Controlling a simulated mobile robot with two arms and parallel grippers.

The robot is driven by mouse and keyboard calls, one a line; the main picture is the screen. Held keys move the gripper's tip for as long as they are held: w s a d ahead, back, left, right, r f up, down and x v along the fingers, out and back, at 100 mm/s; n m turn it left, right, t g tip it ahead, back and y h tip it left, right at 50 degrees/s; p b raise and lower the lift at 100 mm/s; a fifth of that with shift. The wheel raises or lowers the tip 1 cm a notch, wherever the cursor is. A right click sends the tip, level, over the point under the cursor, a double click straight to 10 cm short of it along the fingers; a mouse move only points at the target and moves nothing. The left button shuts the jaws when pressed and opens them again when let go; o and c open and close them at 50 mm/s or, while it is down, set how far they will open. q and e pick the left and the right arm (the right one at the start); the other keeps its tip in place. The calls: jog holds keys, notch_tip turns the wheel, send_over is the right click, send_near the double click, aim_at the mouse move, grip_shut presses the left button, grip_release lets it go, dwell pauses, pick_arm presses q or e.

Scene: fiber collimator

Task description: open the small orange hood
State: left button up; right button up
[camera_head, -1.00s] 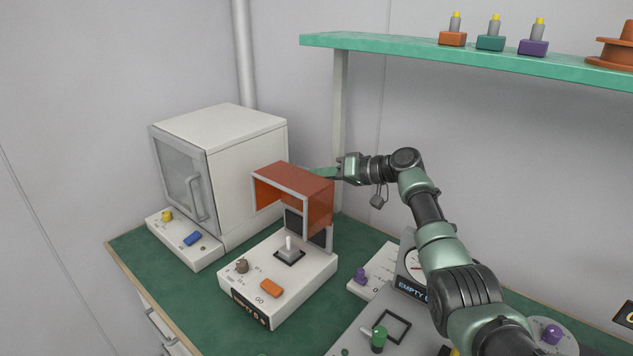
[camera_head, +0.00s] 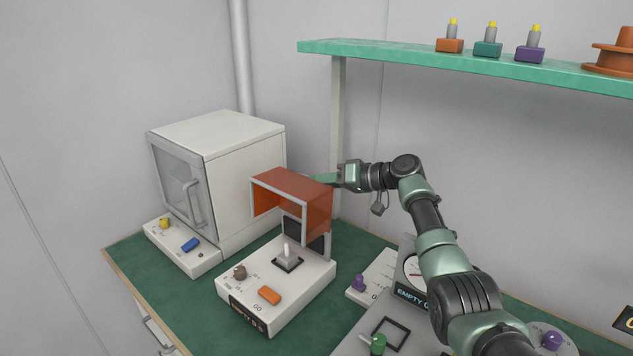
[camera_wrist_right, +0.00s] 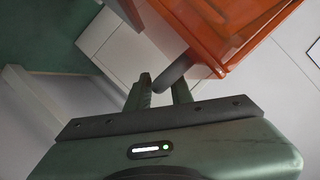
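The small orange hood (camera_head: 292,186), with a pale frame, stands raised above the back of a white control box (camera_head: 290,290). Its open side shows the box's top, with a grey switch (camera_head: 287,256), a brown knob and an orange button uncovered. My right gripper (camera_head: 325,181) is at the hood's far right top edge, partly hidden behind it. In the right wrist view, my right gripper's fingers (camera_wrist_right: 162,86) stand apart, with a grey bar (camera_wrist_right: 172,72) of the hood at their tips; firm contact is unclear. My left gripper is not in view.
A white oven-like cabinet (camera_head: 239,165) with a shut glass door stands left of the box. A green shelf (camera_head: 400,62) carries several small items above. Other panels with a purple knob (camera_head: 358,283) and a green knob (camera_head: 377,344) lie beneath my right arm.

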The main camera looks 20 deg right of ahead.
jog(key=p+v, duration=0.2)
jog(key=v, duration=0.5)
jog(key=shift+d+p, duration=0.15)
jog(key=shift+p, duration=0.25)
jog(key=shift+s+r, duration=0.1)
